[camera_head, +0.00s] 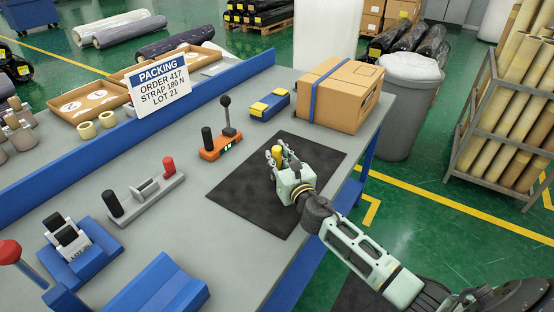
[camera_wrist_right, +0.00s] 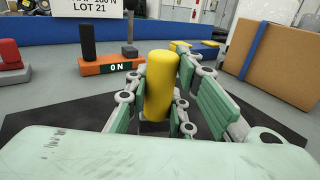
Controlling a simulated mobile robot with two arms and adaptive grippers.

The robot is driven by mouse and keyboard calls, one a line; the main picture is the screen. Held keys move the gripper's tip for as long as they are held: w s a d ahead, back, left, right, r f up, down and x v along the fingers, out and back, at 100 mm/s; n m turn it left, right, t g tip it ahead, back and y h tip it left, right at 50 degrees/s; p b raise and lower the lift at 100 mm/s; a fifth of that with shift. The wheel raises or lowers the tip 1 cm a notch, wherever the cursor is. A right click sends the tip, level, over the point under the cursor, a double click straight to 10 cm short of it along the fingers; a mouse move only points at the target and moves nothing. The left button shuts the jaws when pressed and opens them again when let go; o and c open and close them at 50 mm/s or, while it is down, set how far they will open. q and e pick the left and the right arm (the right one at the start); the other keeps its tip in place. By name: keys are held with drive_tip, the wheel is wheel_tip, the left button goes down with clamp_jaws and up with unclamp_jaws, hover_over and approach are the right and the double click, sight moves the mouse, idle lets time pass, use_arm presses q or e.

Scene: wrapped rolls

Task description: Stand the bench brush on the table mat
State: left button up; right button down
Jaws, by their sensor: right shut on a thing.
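The bench brush (camera_wrist_right: 160,85) shows as a plain yellow, rounded handle, about upright, between the fingers of my right gripper (camera_wrist_right: 158,100). In the head view only a small yellow part of the brush (camera_head: 277,154) shows; no bristles are visible. My right gripper (camera_head: 279,162) is shut on it, over the far part of the dark table mat (camera_head: 250,205). The fingers and palm hide the brush's lower end, so I cannot tell whether it touches the mat. My left gripper is not in view.
A cardboard box with a blue strap (camera_head: 340,95) stands beyond the mat. A blue and yellow block (camera_head: 269,105) and an orange lever base (camera_head: 220,146) stand behind it. A grey-based fixture (camera_head: 145,195) is to the left. The mat's near left part is bare.

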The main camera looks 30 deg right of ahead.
drive_tip(key=shift+f, duration=0.15)
drive_tip(key=c, duration=1.5)
unclamp_jaws()
drive_tip(key=shift+r, duration=0.2)
drive_tip(key=s, duration=1.2)
drive_tip(key=shift+a+b, duration=0.35)
